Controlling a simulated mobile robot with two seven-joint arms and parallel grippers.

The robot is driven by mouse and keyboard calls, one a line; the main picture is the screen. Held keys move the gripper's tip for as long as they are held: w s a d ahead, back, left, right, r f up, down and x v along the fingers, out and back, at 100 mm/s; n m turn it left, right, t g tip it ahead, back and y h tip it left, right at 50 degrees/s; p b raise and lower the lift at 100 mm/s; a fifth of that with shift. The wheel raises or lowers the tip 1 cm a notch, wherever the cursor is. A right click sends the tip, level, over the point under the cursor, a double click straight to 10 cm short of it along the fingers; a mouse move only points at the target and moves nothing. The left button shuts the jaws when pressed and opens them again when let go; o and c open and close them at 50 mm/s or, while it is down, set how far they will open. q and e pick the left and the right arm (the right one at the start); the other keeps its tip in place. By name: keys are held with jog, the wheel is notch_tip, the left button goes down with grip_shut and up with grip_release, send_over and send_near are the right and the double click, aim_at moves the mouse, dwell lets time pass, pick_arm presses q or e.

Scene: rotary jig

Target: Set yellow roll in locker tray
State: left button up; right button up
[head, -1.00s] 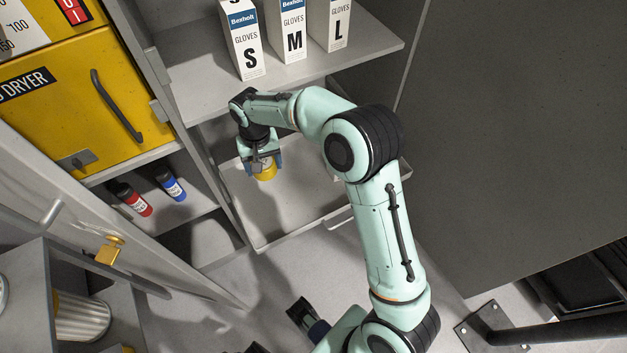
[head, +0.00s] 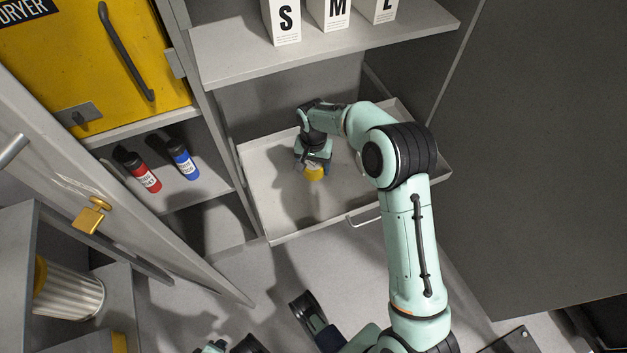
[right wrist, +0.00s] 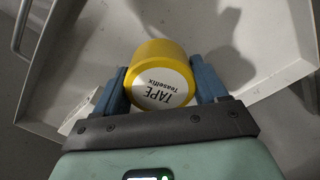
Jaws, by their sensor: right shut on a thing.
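The yellow roll (head: 314,175) is a tape roll with a white label. It is between the blue fingers of my right gripper (head: 313,167), which is shut on it. In the right wrist view the roll (right wrist: 155,55) shows its labelled face towards the camera, with a finger on each side. The locker tray (head: 270,195) is a shallow grey tray, pulled out, with a handle on its front. The gripper and roll are over the tray's inside, and the roll's shadow falls on its floor. Any gap under the roll is hard to judge.
A shelf (head: 400,40) with glove boxes (head: 335,12) is above the tray's rear. At left are a yellow dryer (head: 60,70), a red bottle (head: 143,172), a blue bottle (head: 183,160) and an open door (head: 90,190).

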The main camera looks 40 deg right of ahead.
aim_at(313, 186)
notch_tip(313, 186, down, 3)
jog(key=shift+r, duration=0.1)
notch_tip(313, 186, down, 5)
jog(key=shift+b, duration=0.85)
pick_arm(q)
jog(key=f, duration=0.1)
jog(key=s+f, duration=0.1)
jog(key=a+f, duration=0.1)
jog(key=shift+s+f+g, duration=0.1)
jog(key=shift+s+g, duration=0.2)
jog(key=shift+g, duration=0.1)
pick_arm(e)
jog(key=shift+f, duration=0.25)
pick_arm(q)
jog(key=shift+f, duration=0.1)
pick_arm(e)
jog(key=shift+f, duration=0.1)
jog(key=shift+f, duration=0.1)
jog(key=o, duration=1.1)
pick_arm(q)
jog(key=shift+s, duration=0.15)
pick_arm(e)
jog(key=shift+o, duration=0.2)
